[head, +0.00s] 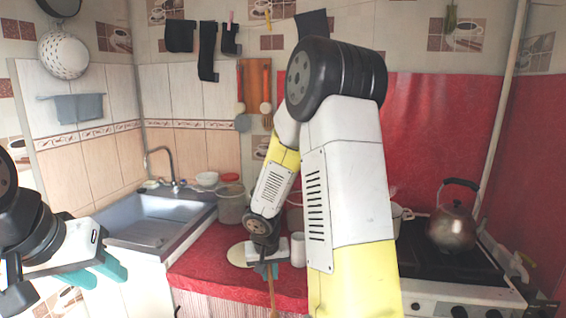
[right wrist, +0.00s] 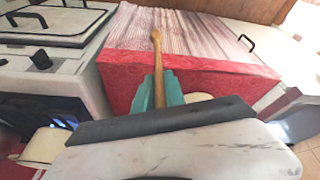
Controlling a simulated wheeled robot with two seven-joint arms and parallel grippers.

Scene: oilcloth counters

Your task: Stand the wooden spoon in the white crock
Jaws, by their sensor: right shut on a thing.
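The wooden spoon (head: 271,292) hangs down from my right gripper (head: 266,268), which is shut on it above the front of the red counter. In the right wrist view the spoon (right wrist: 158,62) points away between the teal fingertips of the right gripper (right wrist: 158,90). A white upright vessel (head: 298,250), which looks like the white crock, stands on the red counter just right of the right gripper, partly hidden by my right arm. The spoon is outside it. My left gripper (head: 100,272) is at the lower left, before the sink; its finger gap is unclear.
A pale round item (head: 238,256) lies on the red counter (head: 200,262) left of the right gripper. A clear tub (head: 231,207) stands behind it. The grey sink (head: 150,225) is at left. The stove (head: 450,265) with a kettle (head: 453,225) is at right.

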